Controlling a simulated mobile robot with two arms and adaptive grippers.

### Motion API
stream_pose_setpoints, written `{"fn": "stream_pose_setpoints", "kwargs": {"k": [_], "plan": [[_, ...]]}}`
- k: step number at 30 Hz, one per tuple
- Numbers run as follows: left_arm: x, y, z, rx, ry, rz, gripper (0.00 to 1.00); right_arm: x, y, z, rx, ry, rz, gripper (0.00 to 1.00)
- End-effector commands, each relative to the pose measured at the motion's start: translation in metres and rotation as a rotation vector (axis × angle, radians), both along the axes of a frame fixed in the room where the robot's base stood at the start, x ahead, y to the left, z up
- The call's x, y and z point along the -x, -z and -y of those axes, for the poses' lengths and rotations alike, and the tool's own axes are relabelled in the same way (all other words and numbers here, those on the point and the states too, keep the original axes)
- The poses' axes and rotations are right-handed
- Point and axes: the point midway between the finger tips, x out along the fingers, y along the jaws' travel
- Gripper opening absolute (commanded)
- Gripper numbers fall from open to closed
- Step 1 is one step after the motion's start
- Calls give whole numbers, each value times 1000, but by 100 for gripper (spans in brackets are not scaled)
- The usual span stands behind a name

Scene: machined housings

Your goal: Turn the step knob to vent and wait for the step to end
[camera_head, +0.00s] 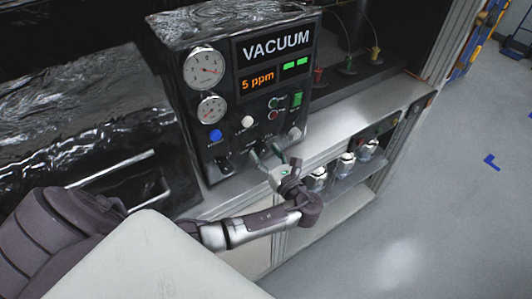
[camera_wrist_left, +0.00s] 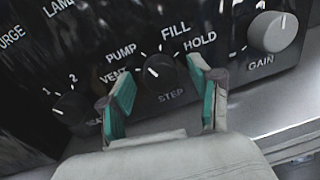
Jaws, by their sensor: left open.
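The step knob (camera_wrist_left: 160,72) is a dark round knob with a white pointer mark, on the black front of the vacuum unit (camera_head: 236,127). VENT, PUMP, FILL and HOLD are printed around it; the mark slants to the upper left, on the VENT and PUMP side. My left gripper (camera_wrist_left: 161,74) is open, its green-padded fingers on either side of the knob with gaps visible. In the head view the left gripper (camera_head: 272,158) is at the panel's lower edge and largely hides the knob. My right gripper is not in view.
The GAIN knob (camera_wrist_left: 272,33) is right of the step knob, and another dark knob (camera_wrist_left: 72,105) is left. Several silvery fittings (camera_head: 346,162) stand on a lower shelf.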

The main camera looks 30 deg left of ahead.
Motion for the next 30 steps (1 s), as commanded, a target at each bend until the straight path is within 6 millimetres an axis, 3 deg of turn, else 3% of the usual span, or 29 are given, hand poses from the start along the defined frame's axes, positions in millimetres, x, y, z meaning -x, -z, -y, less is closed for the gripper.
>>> {"fn": "stream_pose_setpoints", "kwargs": {"k": [2, 13, 22, 30], "plan": [[0, 0, 0, 0, 0, 0, 63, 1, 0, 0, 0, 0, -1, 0], [0, 0, 0, 0, 0, 0, 3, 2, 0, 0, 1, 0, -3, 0], [1, 1, 1, 17, 0, 37, 3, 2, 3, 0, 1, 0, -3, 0], [1, 4, 1, 82, -1, 191, 3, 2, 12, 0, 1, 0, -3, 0]]}}
